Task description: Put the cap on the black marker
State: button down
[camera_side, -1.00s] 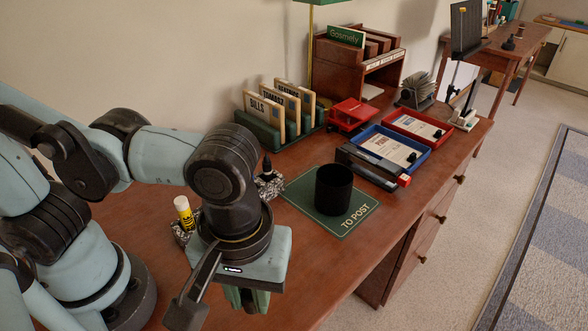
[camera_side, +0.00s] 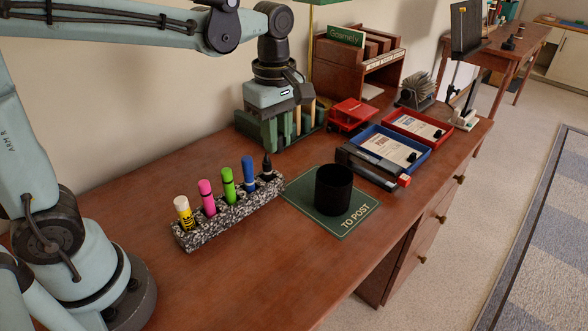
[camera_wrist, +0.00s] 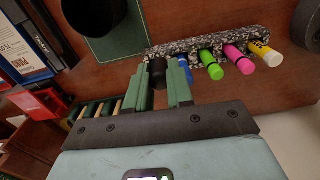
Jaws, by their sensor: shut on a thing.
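A speckled rack (camera_side: 235,215) holds several upright markers in a row. The black marker (camera_side: 267,167) stands at its far right end, its dark pointed tip showing in the side view. My gripper (camera_side: 279,146) is just above and beside that tip, pointing down. In the wrist view my gripper (camera_wrist: 159,82) has its green fingers shut on a black cap (camera_wrist: 157,73). The cap is hidden by the fingers in the side view. In the wrist view the black marker is hidden behind the cap and fingers. I cannot tell whether cap and tip touch.
Blue (camera_side: 249,173), green (camera_side: 228,185), pink (camera_side: 207,197) and yellow (camera_side: 184,212) markers stand in the same rack. A black cup (camera_side: 333,188) stands on a green mat (camera_side: 298,193) to the right. A letter sorter (camera_side: 247,128) stands close behind my gripper. The front desktop is clear.

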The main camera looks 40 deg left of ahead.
jog(key=n, duration=0.2)
send_over(267, 161)
jog(key=shift+f, duration=3)
jog(key=shift+f, duration=0.2)
jog(key=shift+c, duration=2.2)
grip_release()
jog(key=shift+r, duration=0.1)
notch_tip(267, 161, up, 7)
